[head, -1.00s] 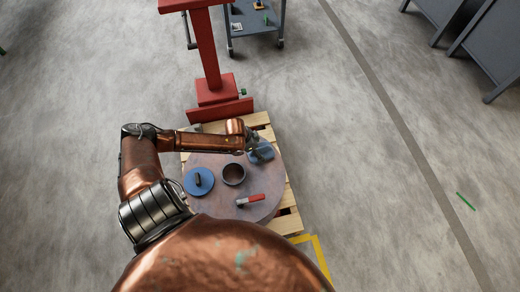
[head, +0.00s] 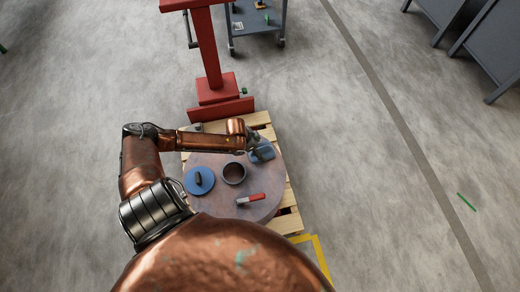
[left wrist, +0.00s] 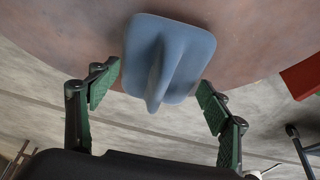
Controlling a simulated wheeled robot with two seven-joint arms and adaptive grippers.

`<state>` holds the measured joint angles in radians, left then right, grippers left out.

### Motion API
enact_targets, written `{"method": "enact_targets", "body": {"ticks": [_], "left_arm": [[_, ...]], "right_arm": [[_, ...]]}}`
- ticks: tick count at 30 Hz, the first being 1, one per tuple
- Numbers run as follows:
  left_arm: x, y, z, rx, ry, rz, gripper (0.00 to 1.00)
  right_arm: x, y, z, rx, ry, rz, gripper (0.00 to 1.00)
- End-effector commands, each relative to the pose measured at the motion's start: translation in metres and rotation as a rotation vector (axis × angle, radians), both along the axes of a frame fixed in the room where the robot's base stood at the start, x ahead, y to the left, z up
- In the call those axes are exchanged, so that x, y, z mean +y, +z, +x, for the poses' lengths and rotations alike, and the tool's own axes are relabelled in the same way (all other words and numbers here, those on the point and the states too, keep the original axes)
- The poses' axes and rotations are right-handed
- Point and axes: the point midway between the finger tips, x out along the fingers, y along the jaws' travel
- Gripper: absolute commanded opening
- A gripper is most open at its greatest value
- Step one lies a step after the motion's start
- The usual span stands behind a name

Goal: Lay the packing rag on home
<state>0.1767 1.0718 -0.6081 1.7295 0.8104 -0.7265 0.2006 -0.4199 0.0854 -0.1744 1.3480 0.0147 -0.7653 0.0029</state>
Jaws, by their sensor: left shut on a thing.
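The packing rag is a blue-grey folded pad (head: 263,153) with a raised ridge, at the right back of the round reel face (head: 213,212). It also shows large in the left wrist view (left wrist: 175,50). My left gripper (head: 251,144) is at the rag, its green-padded fingers (left wrist: 160,82) on either side of it and shut on it. In the wrist view the rag overlaps the reel face near its edge; I cannot tell whether it touches. No spot marked as home can be made out. My right gripper is out of view.
On the reel are a blue disc with a dark knob (head: 199,181), a dark ring around the centre hole (head: 234,173) and a red-and-white piece (head: 250,199). The reel lies on a wooden pallet (head: 288,222). A red stand (head: 217,88) and grey cart (head: 256,20) are behind. Floor right is mostly clear.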

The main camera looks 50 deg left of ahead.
Motion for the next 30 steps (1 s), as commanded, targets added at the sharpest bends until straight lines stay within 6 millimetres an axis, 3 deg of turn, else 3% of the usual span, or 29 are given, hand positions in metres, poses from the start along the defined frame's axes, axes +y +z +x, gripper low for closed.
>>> {"method": "enact_targets", "body": {"ticks": [30], "left_arm": [[-0.0001, -0.0103, 0.0002, -0.001, 0.0, 0.0, 0.45]], "right_arm": [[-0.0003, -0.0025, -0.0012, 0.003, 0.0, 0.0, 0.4]]}}
